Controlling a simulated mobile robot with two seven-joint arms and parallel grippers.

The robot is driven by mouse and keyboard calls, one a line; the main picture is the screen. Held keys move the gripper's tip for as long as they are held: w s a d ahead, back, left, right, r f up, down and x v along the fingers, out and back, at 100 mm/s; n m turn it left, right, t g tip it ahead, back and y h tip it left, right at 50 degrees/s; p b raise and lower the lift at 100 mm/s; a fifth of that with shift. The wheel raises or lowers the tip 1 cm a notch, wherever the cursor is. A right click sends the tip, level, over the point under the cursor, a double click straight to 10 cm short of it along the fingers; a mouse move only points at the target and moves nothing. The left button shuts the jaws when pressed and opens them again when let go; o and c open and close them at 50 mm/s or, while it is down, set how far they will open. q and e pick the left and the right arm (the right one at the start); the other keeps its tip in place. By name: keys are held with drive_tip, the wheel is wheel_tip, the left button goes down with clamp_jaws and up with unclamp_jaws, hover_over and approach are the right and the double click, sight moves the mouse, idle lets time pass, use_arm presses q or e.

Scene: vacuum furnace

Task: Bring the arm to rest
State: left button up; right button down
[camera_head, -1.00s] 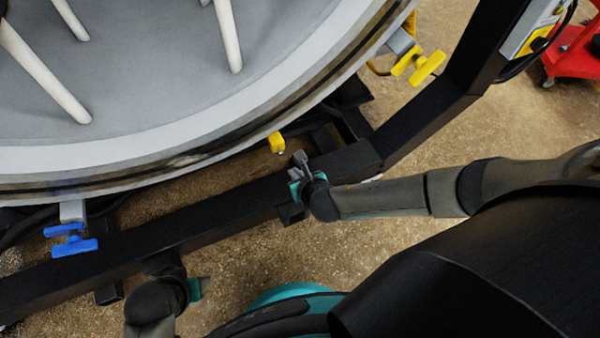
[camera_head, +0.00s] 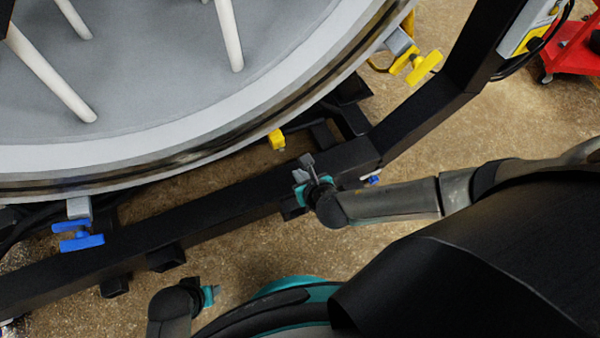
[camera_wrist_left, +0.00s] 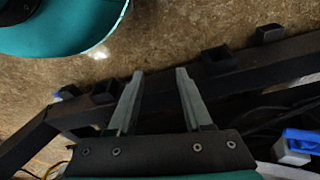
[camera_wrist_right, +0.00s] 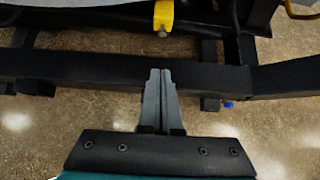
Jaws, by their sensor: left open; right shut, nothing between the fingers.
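My right gripper (camera_head: 306,162) is above the black frame beam in front of the round furnace. In the right wrist view its two grey fingers (camera_wrist_right: 157,72) are together with nothing between them. My left gripper (camera_head: 212,292) is low at the lower left of the head view, where its fingers barely show. In the left wrist view its fingers (camera_wrist_left: 158,74) are spread apart and empty, with the floor and a dark beam beyond them. Both arms are bent close to my base.
The furnace's round rim (camera_head: 190,150) fills the upper left, with white rods inside. A blue handle (camera_head: 78,237) and a yellow handle (camera_head: 424,66) stick out from it. The black beam (camera_head: 215,225) crosses below. A red cart (camera_head: 572,55) stands at the upper right. Brown floor is clear between.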

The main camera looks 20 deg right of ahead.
idle(0.6)
drive_tip(key=s+d+f+m+g+h+p, duration=0.1)
drive_tip(key=s+d+f+m+g+p, duration=0.45)
drive_tip(key=m, duration=1.05)
use_arm(q)
drive_tip(key=s+a+f+p, duration=0.2)
drive_tip(key=s+a+f, duration=0.5)
drive_tip(key=s, duration=0.3)
drive_tip(key=shift+s+a+f+y, duration=0.15)
drive_tip(key=shift+a+f+y, duration=0.05)
drive_tip(key=shift+y, duration=0.2)
use_arm(e)
drive_tip(key=s+d+f+m+g, duration=0.1)
drive_tip(key=s+f+m, duration=0.3)
drive_tip(key=s+m, duration=0.5)
drive_tip(key=s+d+f+m, duration=0.2)
drive_tip(key=s+f+m, duration=0.1)
drive_tip(key=s+m, duration=0.6)
drive_tip(key=s, duration=0.3)
drive_tip(key=shift+s+d+f+g, duration=0.2)
drive_tip(key=shift+s+f+g, duration=0.1)
drive_tip(key=shift+f+g, duration=0.1)
use_arm(q)
drive_tip(key=shift+d, duration=0.1)
use_arm(e)
drive_tip(key=shift+s, duration=0.1)
